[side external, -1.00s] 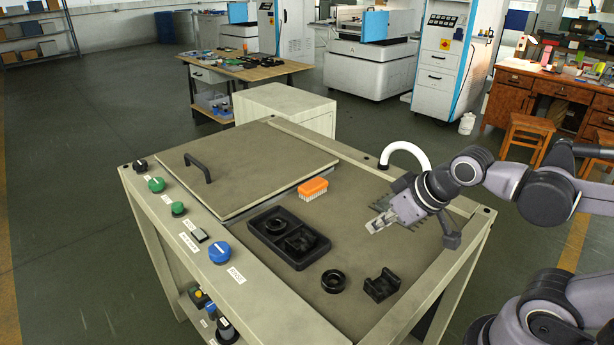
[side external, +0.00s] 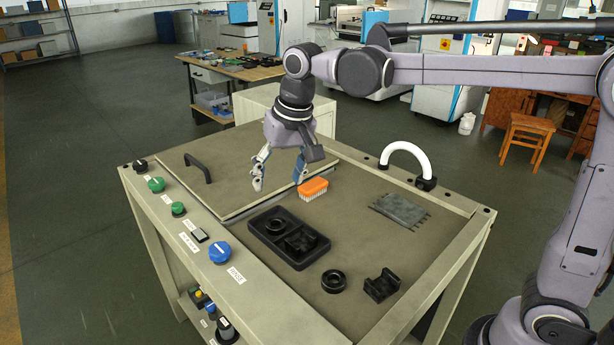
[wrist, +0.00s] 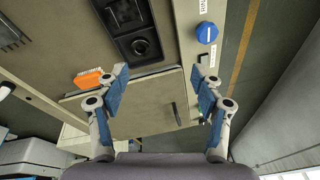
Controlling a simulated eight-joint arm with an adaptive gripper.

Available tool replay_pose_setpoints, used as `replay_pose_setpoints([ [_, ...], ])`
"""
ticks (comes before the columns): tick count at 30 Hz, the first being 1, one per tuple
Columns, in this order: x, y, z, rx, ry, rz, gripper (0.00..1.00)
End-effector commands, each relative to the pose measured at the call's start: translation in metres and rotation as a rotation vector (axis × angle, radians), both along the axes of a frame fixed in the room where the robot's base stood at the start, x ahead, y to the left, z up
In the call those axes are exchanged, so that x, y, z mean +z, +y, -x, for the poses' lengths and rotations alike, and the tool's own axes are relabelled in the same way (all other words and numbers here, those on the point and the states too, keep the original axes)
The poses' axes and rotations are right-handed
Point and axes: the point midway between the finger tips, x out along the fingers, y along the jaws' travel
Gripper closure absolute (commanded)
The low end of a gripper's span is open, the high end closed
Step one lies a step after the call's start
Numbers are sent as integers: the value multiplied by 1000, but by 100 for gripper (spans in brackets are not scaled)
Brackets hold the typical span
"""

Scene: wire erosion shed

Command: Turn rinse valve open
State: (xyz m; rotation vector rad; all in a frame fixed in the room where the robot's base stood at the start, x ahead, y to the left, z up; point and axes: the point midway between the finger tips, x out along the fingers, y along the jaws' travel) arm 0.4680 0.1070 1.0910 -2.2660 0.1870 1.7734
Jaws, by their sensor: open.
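The rinse valve is a blue round knob (side external: 219,253) on the front rail of the bench, beside a label that reads RINSE. It also shows at the upper right of the wrist view as a blue knob (wrist: 207,33). A pale line marks its top. My gripper (side external: 279,185) is open and empty, pointing down above the grey lid, behind the knob and to its right. In the wrist view my gripper's two blue-padded fingers (wrist: 163,72) are spread wide, with the lid between them and the knob beyond the right finger.
An orange brush (side external: 313,189) lies close to my right finger. A black tray (side external: 262,246), a black ring (side external: 333,281) and a black block (side external: 381,285) sit on the bench top. A black handle (side external: 198,167) rises from the lid. A white curved pipe (side external: 405,149) stands at the back.

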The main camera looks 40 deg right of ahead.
Motion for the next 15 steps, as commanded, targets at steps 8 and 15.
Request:
replay_pose_setpoints([
  [8,-18,59,-52,-92,134,1,33],
  [15,-43,101,-76,-165,224,22,33],
])
